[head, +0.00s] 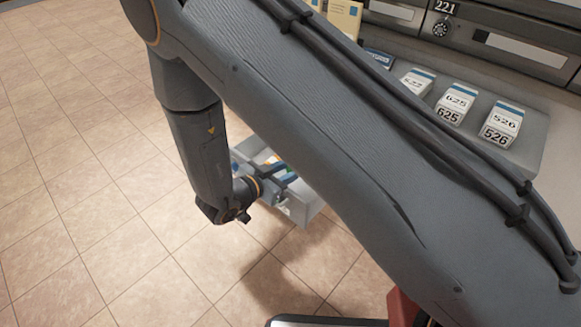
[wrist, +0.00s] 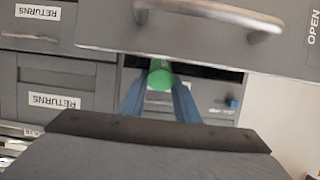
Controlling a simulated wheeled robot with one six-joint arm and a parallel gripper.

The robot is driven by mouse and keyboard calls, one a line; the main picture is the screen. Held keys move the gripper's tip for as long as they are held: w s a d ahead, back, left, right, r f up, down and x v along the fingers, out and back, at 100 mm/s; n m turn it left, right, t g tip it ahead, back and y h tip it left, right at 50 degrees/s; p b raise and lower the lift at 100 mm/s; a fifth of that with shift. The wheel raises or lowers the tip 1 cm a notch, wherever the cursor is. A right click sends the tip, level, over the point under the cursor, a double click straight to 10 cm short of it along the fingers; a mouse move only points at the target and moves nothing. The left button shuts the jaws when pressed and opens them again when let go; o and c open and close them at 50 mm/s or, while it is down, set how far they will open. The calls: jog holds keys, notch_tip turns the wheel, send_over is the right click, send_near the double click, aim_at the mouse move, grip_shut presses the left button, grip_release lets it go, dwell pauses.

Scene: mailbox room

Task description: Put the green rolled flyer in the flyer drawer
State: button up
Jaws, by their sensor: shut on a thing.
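The green rolled flyer (wrist: 160,76) is between the two blue fingers of my gripper (wrist: 160,98) in the wrist view. Its round green end faces the camera, and the rest of its length is hidden behind that end. In the head view, my gripper (head: 280,180) is low, at an open light grey drawer or tray (head: 299,211). The gripper and arm cover much of that container. Small coloured bits show inside it, too small to tell apart. I cannot tell whether the flyer touches the container.
A grey panel with a metal handle (wrist: 212,14) fills the top of the wrist view. Drawers labelled RETURNS (wrist: 54,101) are at left. In the head view, a grey shelf (head: 535,135) holds several numbered mail stacks (head: 455,103). The tiled floor (head: 75,170) at left is clear.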

jog(key=o, duration=1.1)
